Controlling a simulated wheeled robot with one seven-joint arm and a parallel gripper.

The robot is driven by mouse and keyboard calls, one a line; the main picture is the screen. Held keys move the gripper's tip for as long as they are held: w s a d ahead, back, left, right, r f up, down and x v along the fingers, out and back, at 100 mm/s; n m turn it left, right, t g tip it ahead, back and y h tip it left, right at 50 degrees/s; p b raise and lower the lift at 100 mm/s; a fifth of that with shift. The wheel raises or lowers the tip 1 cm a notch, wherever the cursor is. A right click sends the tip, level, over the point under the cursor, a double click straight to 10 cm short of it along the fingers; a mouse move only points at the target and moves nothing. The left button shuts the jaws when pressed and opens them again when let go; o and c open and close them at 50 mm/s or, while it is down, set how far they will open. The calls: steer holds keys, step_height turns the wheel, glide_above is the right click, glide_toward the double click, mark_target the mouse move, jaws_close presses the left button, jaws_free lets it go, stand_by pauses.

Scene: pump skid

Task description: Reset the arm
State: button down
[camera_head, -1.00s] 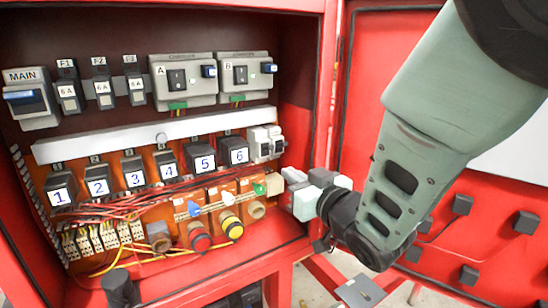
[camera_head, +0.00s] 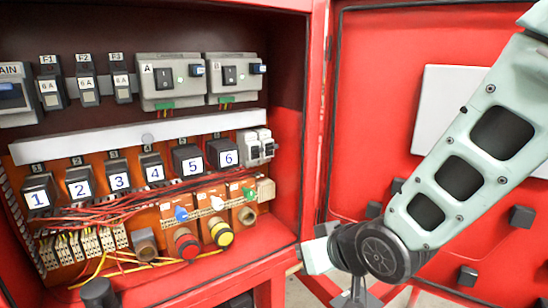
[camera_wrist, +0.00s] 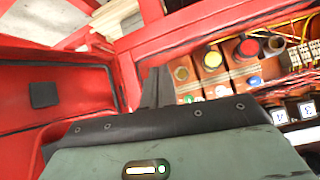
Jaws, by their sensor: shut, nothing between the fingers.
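My gripper (camera_wrist: 157,76) shows in the wrist view as dark fingers set close together, shut with nothing between them. In the head view my arm comes in from the right, bent, with its wrist low in front of the gap between the open red cabinet (camera_head: 317,130) and its door (camera_head: 385,120). The fingertips cannot be made out clearly there. In the wrist view the fingers appear against the cabinet's edge, beside the yellow button (camera_wrist: 181,73) and red button (camera_wrist: 249,47). I see no contact with them.
Inside the cabinet are numbered switches 1 to 6, breakers A (camera_head: 165,78) and B (camera_head: 232,76), a red button (camera_head: 187,244), a yellow button (camera_head: 221,233) and loose red wires (camera_head: 90,215). The door stands open behind my arm, with several dark knobs and a pale panel (camera_head: 440,105).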

steer(key=s+d+f+n+g+h+b, duration=0.1)
steer(key=s+d+g, duration=0.3)
steer(key=s, duration=0.6)
steer(key=s+d+f+n+g+h+b, duration=0.2)
steer(key=s+d+g+h, duration=0.1)
steer(key=s, duration=0.8)
steer(key=shift+d+f+g+h, duration=0.25)
steer(key=shift+d+g, duration=0.2)
steer(key=shift+g, duration=0.25)
steer(key=shift+a, duration=0.1)
